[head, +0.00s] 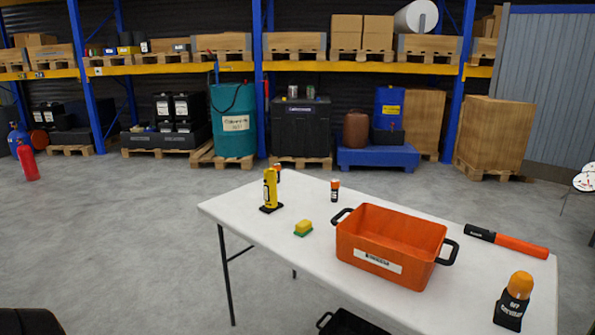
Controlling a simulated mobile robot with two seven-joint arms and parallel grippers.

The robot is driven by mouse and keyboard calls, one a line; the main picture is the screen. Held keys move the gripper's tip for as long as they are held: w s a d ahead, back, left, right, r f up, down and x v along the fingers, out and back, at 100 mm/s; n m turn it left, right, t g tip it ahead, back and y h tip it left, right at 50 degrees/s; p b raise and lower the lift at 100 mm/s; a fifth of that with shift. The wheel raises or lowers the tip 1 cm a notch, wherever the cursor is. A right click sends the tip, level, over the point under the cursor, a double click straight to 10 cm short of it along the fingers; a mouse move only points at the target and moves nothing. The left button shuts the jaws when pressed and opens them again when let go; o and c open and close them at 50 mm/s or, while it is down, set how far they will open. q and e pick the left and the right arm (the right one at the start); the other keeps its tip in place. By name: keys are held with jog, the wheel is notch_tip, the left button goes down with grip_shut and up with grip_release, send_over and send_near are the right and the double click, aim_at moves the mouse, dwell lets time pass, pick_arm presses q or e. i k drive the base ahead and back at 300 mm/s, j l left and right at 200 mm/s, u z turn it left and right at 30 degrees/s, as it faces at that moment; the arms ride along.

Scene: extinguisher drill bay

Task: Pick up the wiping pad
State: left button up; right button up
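The wiping pad (303,228) looks like a small block with a yellow top and a green underside. It lies flat on the white folding table (275,256), left of the orange bin, with clear tabletop around it. Neither of my grippers can be made out in the head view.
An orange bin (376,276) with black handles stands right of the pad. A yellow upright device (270,189) and a small orange-capped item (334,190) stand behind it. A black-and-orange flashlight (507,241) and an orange beacon (514,300) are at the right. Shelving lines the back.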

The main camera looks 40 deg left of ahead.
aim_at(304, 226)
jog(key=i+j, duration=0.1)
jog(key=j, duration=0.35)
jog(key=i+j+u, duration=0.15)
jog(key=j, duration=0.75)
jog(key=i+j+u, duration=0.1)
jog(key=j, duration=0.35)
jog(key=i+j+u, duration=0.1)
jog(key=i+j, duration=0.15)
jog(key=j, duration=0.2)
jog(key=i+j, duration=0.3)
jog(key=j, duration=0.15)
jog(key=i+j+u, duration=0.1)
jog(key=i+j, duration=0.25)
jog(key=i, duration=0.1)
